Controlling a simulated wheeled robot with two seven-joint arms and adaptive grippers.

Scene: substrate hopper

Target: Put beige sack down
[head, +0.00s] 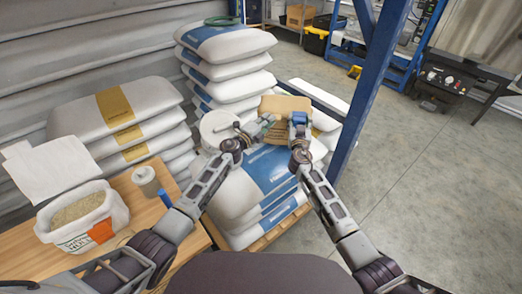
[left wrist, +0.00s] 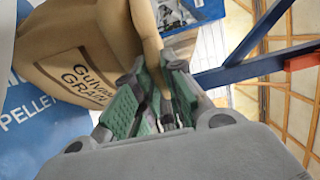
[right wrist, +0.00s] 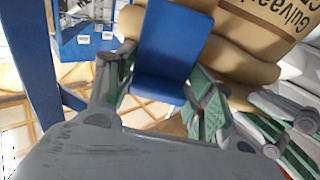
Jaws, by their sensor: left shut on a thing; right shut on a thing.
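The beige sack (head: 287,104) is over the front stack of white and blue sacks (head: 255,172) in the head view. Its printed face shows in the left wrist view (left wrist: 75,65), and its bulging folds show in the right wrist view (right wrist: 225,60). My left gripper (head: 268,122) is shut on a beige fold of the sack, which runs between its green pads (left wrist: 158,100). My right gripper (head: 299,124) is shut on a flat blue piece (right wrist: 170,50) in front of the sack. I cannot tell whether the sack's underside touches the stack.
A round white container (head: 217,127) is beside the left gripper. A taller stack of sacks (head: 228,48) is behind, and yellow-banded sacks (head: 125,118) are at left. A blue post (head: 366,95) rises close at right. An open grain bag (head: 82,218) is on the wooden table (head: 40,262).

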